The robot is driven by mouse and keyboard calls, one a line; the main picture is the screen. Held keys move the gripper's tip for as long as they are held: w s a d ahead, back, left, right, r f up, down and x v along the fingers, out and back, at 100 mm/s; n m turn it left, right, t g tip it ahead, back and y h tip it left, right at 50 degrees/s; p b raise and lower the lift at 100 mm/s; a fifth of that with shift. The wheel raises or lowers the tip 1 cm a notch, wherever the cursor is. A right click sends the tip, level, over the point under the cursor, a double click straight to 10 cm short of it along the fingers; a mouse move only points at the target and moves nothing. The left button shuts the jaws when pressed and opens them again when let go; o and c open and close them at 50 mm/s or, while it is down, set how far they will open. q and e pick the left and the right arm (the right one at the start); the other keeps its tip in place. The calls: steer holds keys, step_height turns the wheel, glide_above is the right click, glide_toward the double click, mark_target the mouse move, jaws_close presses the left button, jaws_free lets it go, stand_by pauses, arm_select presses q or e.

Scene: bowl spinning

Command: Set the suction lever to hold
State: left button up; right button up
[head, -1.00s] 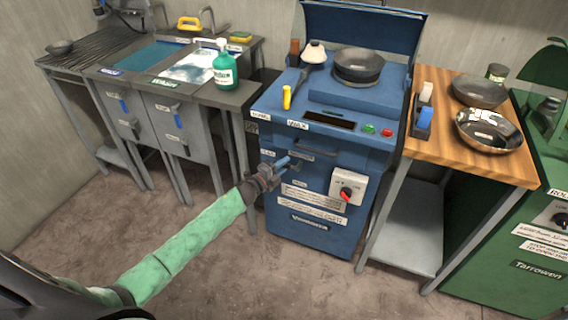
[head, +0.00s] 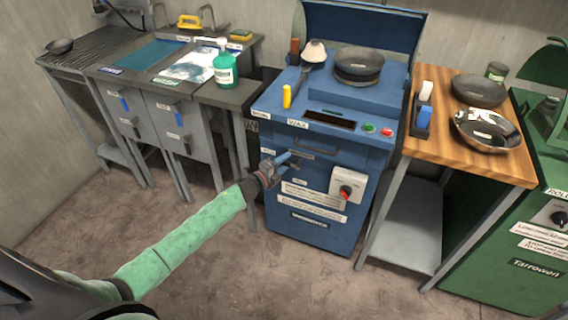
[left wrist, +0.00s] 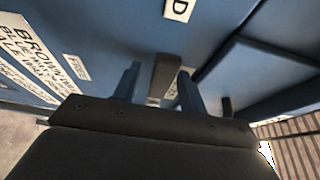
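The blue machine (head: 322,178) stands in the middle of the head view, with small white labels and a red knob on its front. My left gripper (head: 284,158) is at the upper left of that front, its blue fingers pointing at the panel. In the left wrist view the left gripper (left wrist: 157,72) has its two fingers apart, one on each side of a dark grey lever (left wrist: 166,70). A gap shows between the lever and the left finger; the lever looks close to the right finger, and contact cannot be told. My right gripper is not in view.
A red knob (head: 346,192) on a white plate is right of my gripper. A sink bench (head: 212,92) is left, a wooden table (head: 480,150) right. The floor in front is clear.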

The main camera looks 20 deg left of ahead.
arm_select(q)
steer(key=shift+s+a, duration=0.35)
steer(key=shift+s, duration=0.2)
steer(key=b+v, duration=0.1)
steer(key=v, duration=0.5)
steer(key=shift+s, duration=0.3)
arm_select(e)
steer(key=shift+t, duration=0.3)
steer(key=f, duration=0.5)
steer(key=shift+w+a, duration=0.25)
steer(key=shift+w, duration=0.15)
